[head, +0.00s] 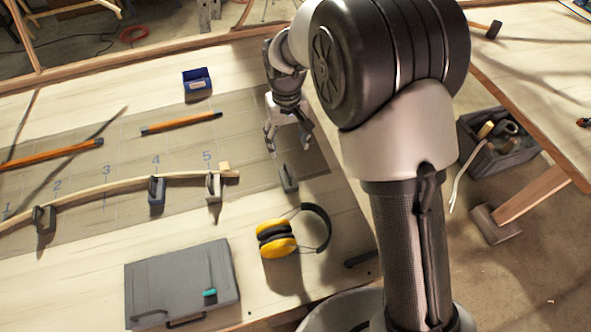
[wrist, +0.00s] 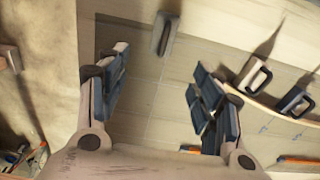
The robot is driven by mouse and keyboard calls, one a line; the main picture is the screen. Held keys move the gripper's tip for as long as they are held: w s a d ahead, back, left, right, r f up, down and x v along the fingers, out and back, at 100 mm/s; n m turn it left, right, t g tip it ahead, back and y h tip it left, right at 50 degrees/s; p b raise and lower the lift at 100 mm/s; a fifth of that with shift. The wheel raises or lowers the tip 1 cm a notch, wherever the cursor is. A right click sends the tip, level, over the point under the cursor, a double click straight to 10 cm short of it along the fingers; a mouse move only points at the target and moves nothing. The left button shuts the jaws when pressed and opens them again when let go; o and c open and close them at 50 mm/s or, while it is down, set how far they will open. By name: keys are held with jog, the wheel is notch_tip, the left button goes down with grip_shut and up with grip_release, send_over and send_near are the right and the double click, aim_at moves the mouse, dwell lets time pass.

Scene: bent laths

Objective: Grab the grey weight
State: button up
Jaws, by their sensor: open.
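A grey weight (head: 287,177) with a handle stands alone near the table's right edge, to the right of the lath. In the wrist view the grey weight (wrist: 165,36) lies just beyond the gap between the fingers, not between them. My gripper (head: 289,144) is open and empty, pointing down, just behind the weight in the head view. In the wrist view its two fingers (wrist: 158,65) are spread wide apart.
Three other weights, dark grey (head: 43,219), blue (head: 156,190) and pale (head: 213,185), stand along the bent lath (head: 110,187). Yellow earmuffs (head: 276,240) and a grey case (head: 180,284) lie in front. A blue bin (head: 198,84) stands behind.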

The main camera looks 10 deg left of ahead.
aim_at(288, 170)
notch_tip(288, 170, down, 10)
jog(key=shift+s+f+b, duration=0.1)
jog(key=shift+f+b, duration=0.15)
jog(key=shift+b, duration=0.85)
jog(key=f, duration=0.2)
jog(key=s+f+b, duration=0.1)
jog(key=f, duration=0.1)
jog(key=shift+f, duration=0.3)
jog(key=shift+w+f, duration=0.15)
jog(key=shift+f, duration=0.25)
jog(key=shift+r, duration=0.1)
jog(key=shift+c, duration=0.2)
grip_shut()
jog(key=shift+a, duration=0.1)
